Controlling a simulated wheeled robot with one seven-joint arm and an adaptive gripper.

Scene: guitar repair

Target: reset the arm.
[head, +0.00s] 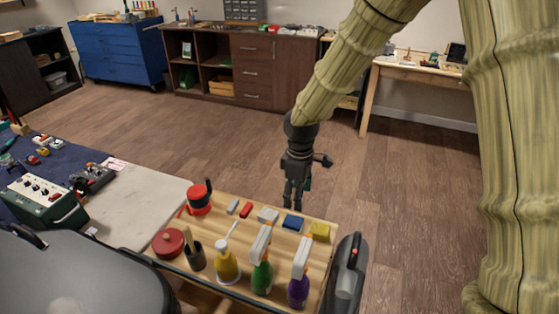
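My gripper (294,205) hangs at the end of my arm, pointing down, near the middle of the head view. Its two dark fingers show a small gap with nothing seen between them. It appears just beyond the far edge of a small wooden table (325,236) with bottles and blocks on it. My arm comes down to it from the upper right. The gripper appears apart from the things on the table, though its exact height is hard to judge.
The table holds a yellow bottle (227,262), a green spray bottle (262,270), a purple spray bottle (299,281), a red round tin (168,243) and several small blocks. A workbench (140,215) stands at left. Wooden floor (225,135) is clear behind, before the brown cabinet (252,67).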

